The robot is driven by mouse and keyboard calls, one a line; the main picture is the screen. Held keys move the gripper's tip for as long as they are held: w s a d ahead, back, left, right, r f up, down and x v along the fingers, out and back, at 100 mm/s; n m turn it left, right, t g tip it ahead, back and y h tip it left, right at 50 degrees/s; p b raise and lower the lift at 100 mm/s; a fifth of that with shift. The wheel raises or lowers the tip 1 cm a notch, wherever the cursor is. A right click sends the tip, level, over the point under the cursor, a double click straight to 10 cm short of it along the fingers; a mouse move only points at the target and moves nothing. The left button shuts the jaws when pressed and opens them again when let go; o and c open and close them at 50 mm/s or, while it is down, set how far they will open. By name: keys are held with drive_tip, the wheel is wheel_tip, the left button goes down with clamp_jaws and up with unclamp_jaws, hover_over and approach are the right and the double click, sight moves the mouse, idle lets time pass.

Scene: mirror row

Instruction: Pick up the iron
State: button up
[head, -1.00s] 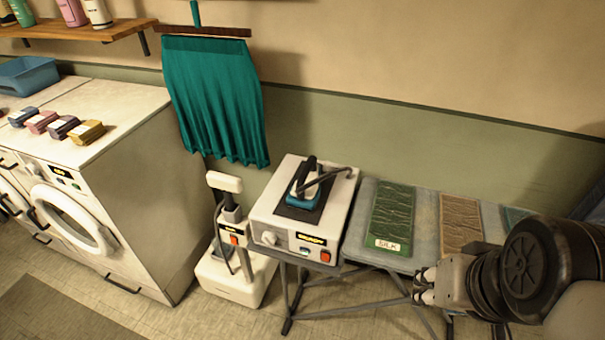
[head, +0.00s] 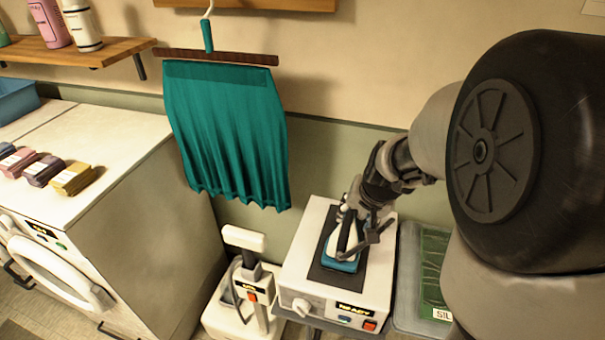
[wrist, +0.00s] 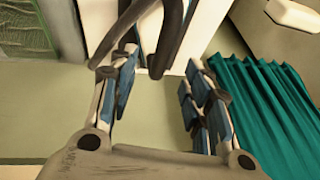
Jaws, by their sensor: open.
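The iron (head: 342,264), with a teal-blue base and a dark handle, rests on the dark pad on top of a white station box (head: 379,285) with a lit label. My gripper (head: 358,228) is at the iron, its open fingers close around or just above the handle. In the wrist view the iron's dark handle (wrist: 167,38) shows at the top, at the fingertips (wrist: 160,66). I cannot tell whether the fingers touch it. My arm hides part of the iron.
A white upright device (head: 245,290) stands close on the left. A teal skirt (head: 228,130) hangs on the wall behind. A washer (head: 130,190) is further left.

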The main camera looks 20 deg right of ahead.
sight(348, 221)
drive_tip(key=b+x, duration=0.3)
drive_tip(key=x, duration=0.7)
drive_tip(key=shift+w+a, duration=0.1)
drive_tip(key=shift+w, duration=0.2)
drive_tip(key=shift+c, duration=0.2)
clamp_jaws()
idle(0.5)
drive_tip(key=shift+w+r, duration=0.1)
drive_tip(key=shift+r, duration=0.05)
